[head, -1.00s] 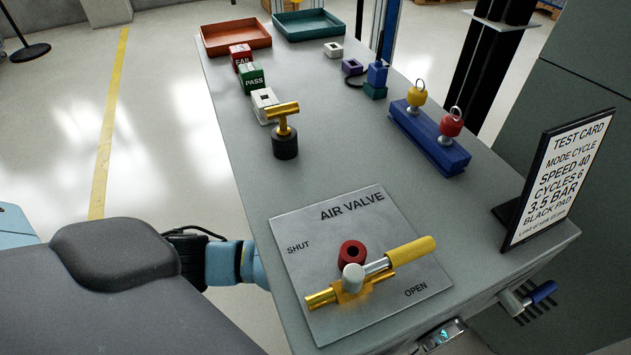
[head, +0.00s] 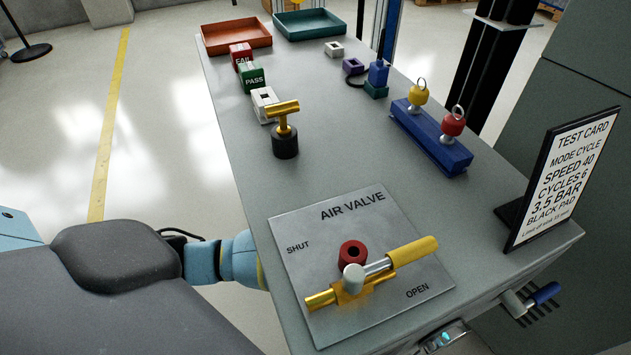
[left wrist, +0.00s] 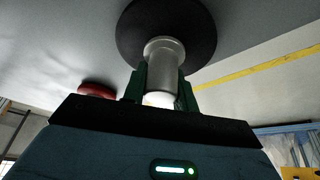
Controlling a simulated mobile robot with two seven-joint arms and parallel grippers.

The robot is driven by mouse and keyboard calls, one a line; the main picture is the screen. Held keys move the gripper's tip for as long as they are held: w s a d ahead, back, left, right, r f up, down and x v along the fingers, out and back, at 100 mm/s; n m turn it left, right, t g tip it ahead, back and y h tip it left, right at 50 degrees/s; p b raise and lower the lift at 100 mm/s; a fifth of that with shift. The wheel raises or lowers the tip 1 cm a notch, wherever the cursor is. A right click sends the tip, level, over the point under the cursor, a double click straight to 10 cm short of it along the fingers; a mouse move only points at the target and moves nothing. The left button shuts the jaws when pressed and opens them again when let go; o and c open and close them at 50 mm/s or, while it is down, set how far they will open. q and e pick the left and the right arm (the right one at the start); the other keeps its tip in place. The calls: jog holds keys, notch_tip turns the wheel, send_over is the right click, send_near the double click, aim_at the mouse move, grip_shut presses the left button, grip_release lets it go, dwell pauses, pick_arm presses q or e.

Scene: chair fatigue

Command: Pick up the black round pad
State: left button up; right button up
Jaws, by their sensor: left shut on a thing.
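The black round pad (left wrist: 168,22) shows in the left wrist view as a wide dark disc on a grey metal stem (left wrist: 165,62). My left gripper (left wrist: 160,88) has its dark green fingers on both sides of the stem and is shut on it. The disc sits beyond the fingertips. In the head view the pad and the left gripper are hidden; only my left arm shows, beside the table's left edge. My right gripper is in neither view.
A red round thing (left wrist: 98,90) is left of the stem in the wrist view. The grey table (head: 330,165) carries the air valve plate (head: 317,240), a brass T-handle on a black base (head: 285,143), a blue rack (head: 430,137), trays and a test card (head: 558,182).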

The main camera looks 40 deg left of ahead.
pick_arm(q)
grip_shut()
jog(key=shift+r, duration=0.15)
jog(key=shift+r, duration=0.35)
jog(key=r, duration=0.1)
jog(key=r+p, duration=0.1)
jog(key=shift+s+a+r+p, duration=0.3)
jog(key=shift+s+r, duration=0.05)
jog(key=shift+r, duration=0.05)
jog(key=s+a+p, duration=0.1)
jog(key=s+a, duration=0.3)
jog(key=s, duration=0.3)
jog(key=s+a+p, duration=0.1)
jog(key=s+a, duration=0.3)
jog(key=s, duration=0.3)
jog(key=shift+s+a, duration=0.3)
jog(key=shift+s, duration=0.1)
jog(key=shift+s+f, duration=0.15)
